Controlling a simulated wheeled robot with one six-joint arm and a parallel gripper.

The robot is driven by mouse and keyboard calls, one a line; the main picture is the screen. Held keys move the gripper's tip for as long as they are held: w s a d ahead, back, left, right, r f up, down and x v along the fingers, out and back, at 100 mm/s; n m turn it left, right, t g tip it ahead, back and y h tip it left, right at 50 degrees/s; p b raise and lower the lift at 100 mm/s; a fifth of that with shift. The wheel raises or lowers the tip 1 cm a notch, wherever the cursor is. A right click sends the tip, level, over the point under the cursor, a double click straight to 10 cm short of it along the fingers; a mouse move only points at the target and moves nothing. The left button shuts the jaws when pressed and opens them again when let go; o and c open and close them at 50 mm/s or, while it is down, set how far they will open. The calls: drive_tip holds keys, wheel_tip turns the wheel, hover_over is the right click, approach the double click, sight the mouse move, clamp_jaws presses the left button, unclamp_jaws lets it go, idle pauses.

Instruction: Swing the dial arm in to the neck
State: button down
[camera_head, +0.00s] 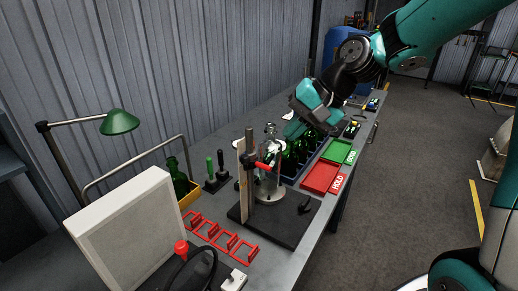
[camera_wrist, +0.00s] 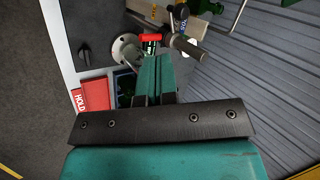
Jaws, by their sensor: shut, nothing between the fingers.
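The gauge stand has a dark base plate (camera_head: 283,222) on the bench, an upright post (camera_head: 249,160) and a dial arm with a red part (camera_head: 262,165). The red part also shows in the wrist view (camera_wrist: 152,37), just beyond my fingertips. Beside the post stands a round metal seat (camera_head: 268,188) with a pale, clear-looking neck (camera_head: 270,135) above it. Whether the dial arm touches the neck, I cannot tell. My gripper (camera_head: 291,131) is shut and empty, its teal fingers (camera_wrist: 155,60) pointing at the stand from behind it. Contact with the red part is unclear.
Green bottles (camera_head: 304,147) stand in a dark crate close to my gripper. A red HOLD tray (camera_head: 321,177) and a green tray (camera_head: 339,151) lie to the right. Red brackets (camera_head: 221,235), a white panel (camera_head: 130,235) and a green lamp (camera_head: 119,122) are at the left.

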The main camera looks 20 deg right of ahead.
sight(248, 162)
drive_tip(key=w+a+f+p, duration=0.2)
drive_tip(key=w+a+f, duration=0.1)
drive_tip(key=a+f, duration=0.3)
drive_tip(key=shift+w+p, duration=0.2)
drive_tip(key=shift+p, duration=0.1)
drive_tip(key=shift+a, duration=0.1)
drive_tip(key=shift+a, duration=0.1)
drive_tip(key=shift+w+a, duration=0.25)
drive_tip(key=shift+a, duration=1)
drive_tip(key=shift+d, duration=0.1)
drive_tip(key=shift+r, duration=0.1)
